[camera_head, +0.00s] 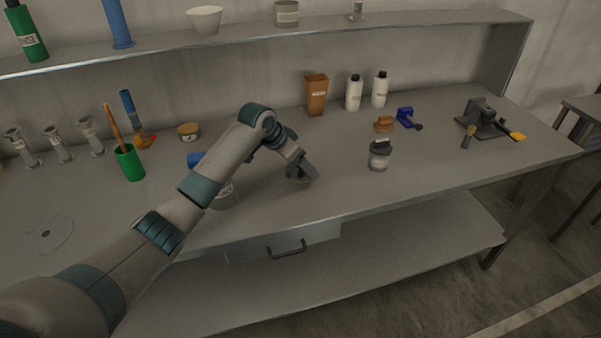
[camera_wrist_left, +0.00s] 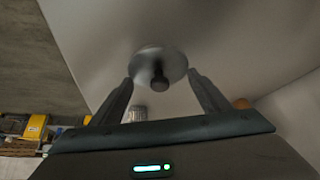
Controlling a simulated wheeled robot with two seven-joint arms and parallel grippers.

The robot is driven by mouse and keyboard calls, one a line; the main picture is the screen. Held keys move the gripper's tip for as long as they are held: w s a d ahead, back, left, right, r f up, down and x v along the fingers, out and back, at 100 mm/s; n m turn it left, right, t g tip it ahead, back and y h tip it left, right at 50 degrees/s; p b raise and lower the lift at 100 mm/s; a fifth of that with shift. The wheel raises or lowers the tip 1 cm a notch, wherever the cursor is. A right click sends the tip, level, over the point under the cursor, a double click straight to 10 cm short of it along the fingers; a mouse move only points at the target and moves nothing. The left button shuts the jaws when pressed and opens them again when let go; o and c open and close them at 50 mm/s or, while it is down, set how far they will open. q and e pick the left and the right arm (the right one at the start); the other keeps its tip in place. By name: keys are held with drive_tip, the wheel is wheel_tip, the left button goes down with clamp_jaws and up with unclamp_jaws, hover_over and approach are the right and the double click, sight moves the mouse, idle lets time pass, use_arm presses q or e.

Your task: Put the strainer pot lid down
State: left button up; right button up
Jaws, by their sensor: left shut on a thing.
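My left gripper (camera_head: 303,169) reaches in from the left over the middle of the workbench, fingers angled down. It is shut on the strainer pot lid (camera_head: 296,179), a small grey disc low over the bench top. I cannot tell whether the lid touches the bench. In the left wrist view the lid (camera_wrist_left: 174,61) is a pale round disc with a dark central knob, between the fingertips of the left gripper (camera_wrist_left: 160,78). A grey pot (camera_head: 226,198) stands left of the lid, partly hidden by my arm. My right gripper is not in view.
A jar with a dark top (camera_head: 379,160) stands to the right. Behind are a brown container (camera_head: 316,97) and two white bottles (camera_head: 354,95). A green cup (camera_head: 129,165) stands left. The bench's front middle (camera_head: 330,205) is clear.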

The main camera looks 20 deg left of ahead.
sight(299, 172)
use_arm(q)
wheel_tip(299, 172, down, 3)
drive_tip(key=shift+r+p, duration=0.1)
drive_tip(key=shift+p, duration=0.5)
drive_tip(key=shift+f, duration=0.45)
drive_tip(key=shift+f, duration=0.15)
drive_tip(key=o, duration=1.1)
drive_tip(key=shift+c, duration=0.2)
drive_tip(key=shift+s+a+r, duration=0.15)
drive_tip(key=shift+s+r, duration=0.05)
drive_tip(key=shift+r, duration=0.35)
drive_tip(key=b+v, duration=0.2)
drive_tip(key=v, duration=0.9)
drive_tip(key=shift+s, duration=0.15)
